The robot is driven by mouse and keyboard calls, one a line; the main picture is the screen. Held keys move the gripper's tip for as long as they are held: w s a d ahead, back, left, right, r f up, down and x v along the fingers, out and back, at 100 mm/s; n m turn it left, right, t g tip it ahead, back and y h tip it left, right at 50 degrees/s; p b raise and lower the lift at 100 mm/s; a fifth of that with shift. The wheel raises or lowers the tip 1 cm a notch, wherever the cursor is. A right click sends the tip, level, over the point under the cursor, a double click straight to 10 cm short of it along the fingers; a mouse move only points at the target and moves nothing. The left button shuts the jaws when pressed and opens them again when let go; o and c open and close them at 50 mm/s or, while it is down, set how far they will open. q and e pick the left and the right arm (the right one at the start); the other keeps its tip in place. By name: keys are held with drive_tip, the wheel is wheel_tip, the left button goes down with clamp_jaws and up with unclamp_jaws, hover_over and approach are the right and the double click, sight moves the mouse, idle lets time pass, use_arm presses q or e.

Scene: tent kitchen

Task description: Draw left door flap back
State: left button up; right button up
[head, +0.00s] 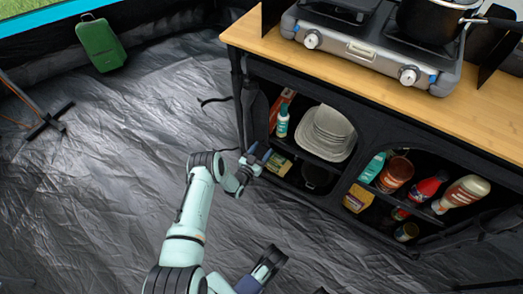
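The black fabric kitchen unit has two openings in its front. The left opening shows plates (328,134) and bottles inside. A dark, narrow bunch of fabric, which looks like the left door flap (254,108), hangs along the left edge of this opening. My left gripper (257,155) is at the lower left corner of the opening, by the lower end of that fabric. Its fingers are small and dark against the cloth, so I cannot tell whether it touches or holds the flap. A part of my other arm shows at the bottom, with its fingers not clear.
A wooden worktop (340,75) with a camping stove (375,52) and black pot (430,20) overhangs the unit. The right opening holds several bottles and jars. A green case (101,44) stands at the back left. The crumpled floor (110,180) at left is mostly clear.

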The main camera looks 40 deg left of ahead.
use_arm(q)
drive_tip(key=p+v, duration=0.4)
drive_tip(key=v, duration=0.9)
drive_tip(key=shift+s, duration=0.2)
use_arm(e)
drive_tip(key=w+a+r+t, duration=0.1)
drive_tip(key=w+r, duration=0.2)
drive_tip(key=r, duration=0.3)
drive_tip(key=shift+w+a, duration=0.35)
drive_tip(key=shift+a, duration=0.05)
